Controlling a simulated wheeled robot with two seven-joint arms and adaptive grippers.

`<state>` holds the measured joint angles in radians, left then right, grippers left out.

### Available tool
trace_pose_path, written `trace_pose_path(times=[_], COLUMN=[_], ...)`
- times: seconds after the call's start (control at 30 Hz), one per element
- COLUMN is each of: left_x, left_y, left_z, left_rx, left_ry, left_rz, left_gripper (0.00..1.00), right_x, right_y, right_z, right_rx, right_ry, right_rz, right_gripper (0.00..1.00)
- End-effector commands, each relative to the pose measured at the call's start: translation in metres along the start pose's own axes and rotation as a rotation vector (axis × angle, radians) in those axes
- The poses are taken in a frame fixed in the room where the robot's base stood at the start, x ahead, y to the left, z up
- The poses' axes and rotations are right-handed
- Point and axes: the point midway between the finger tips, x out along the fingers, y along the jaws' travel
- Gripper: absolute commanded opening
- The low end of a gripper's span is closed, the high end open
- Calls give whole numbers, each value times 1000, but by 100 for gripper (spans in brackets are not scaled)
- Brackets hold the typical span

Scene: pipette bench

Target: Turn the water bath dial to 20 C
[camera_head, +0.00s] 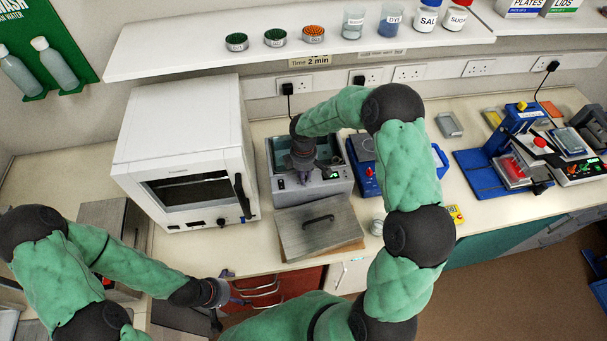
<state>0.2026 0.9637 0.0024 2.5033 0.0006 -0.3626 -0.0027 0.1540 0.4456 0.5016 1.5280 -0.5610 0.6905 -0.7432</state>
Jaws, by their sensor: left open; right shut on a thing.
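The water bath (341,187) is a grey box with an open basin (280,158) and a small green-lit display (335,175) on its front panel. My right gripper (304,178) points down at that front panel, left of the display, and is shut on the dial. The dial is hidden by the fingers, so its setting cannot be read. My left gripper (228,292) is open and empty, low in front of the bench by the red drawers.
A grey lid with a black handle (318,230) lies in front of the bath. A white oven (180,140) stands to the left and a blue device (365,178) close to the right. A shelf (200,48) with jars runs above.

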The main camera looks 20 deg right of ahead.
Motion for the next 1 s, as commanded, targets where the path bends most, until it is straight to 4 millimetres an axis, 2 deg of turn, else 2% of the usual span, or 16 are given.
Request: trace_pose_path(times=[0.4,1.0], left_x=[-2,-2], left_y=[1,1], left_z=[0,0], left_rx=[0,0], left_ry=[0,0], left_rz=[0,0], left_gripper=[100,100], right_x=[1,1], right_y=[0,0], right_z=[0,0], right_rx=[-246,-304], right_ry=[0,0], right_rz=[-1,-1], right_gripper=[0,0])
